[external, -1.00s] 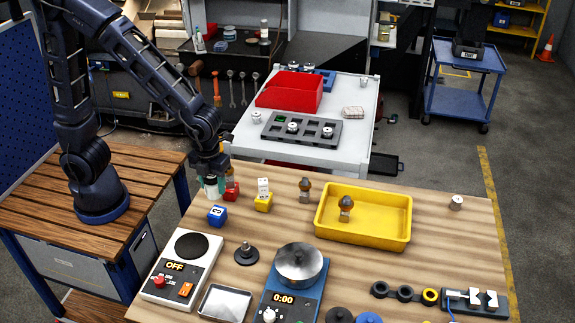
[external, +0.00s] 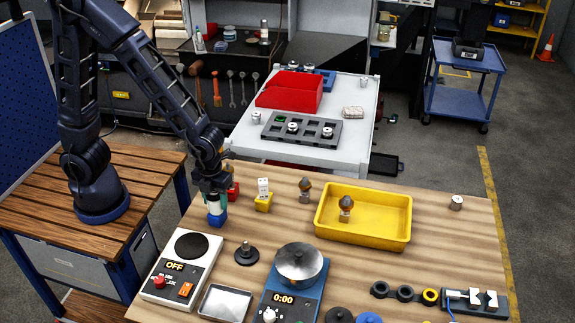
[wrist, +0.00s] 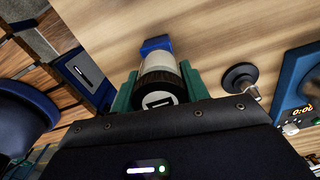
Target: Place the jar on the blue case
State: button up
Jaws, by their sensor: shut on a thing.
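My gripper (external: 215,199) is shut on the jar, its green fingers on either side. In the wrist view the jar (wrist: 160,76) is whitish with a dark lid end that carries a pale mark, between my fingertips (wrist: 158,88). The blue case (external: 217,220) is a small blue block on the wooden table, directly below the gripper in the external view. Its blue top part also shows beyond the jar in the wrist view (wrist: 156,44). I cannot tell whether the jar touches the case. My fingers hide most of the jar in the external view.
A red block (external: 234,189) stands just behind my gripper. A yellow block with a white one on it (external: 263,200) is to the right. The scale reading OFF (external: 186,262) and a dark knobbed weight (external: 246,254) are nearer the front. A yellow tray (external: 375,235) lies further right.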

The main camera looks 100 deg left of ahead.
jog(key=o, duration=1)
notch_tip(320, 180, up, 12)
jog(key=shift+r, duration=0.2)
jog(key=shift+s+d+r+n+t, duration=0.1)
jog(key=shift+s+r+n+t, duration=0.65)
jog(key=shift+s+r+n, duration=2)
jog(key=shift+s+d+r+n+t, duration=0.1)
jog(key=shift+s+r+n+t, duration=1)
jog(key=shift+s+n, duration=3)
jog(key=shift+s+d+r+n+t, duration=0.1)
jog(key=shift+s+r+n+t, duration=0.35)
jog(key=shift+s+r+n, duration=2.45)
jog(key=shift+s+f, duration=0.55)
jog(key=shift+s, duration=0.25)
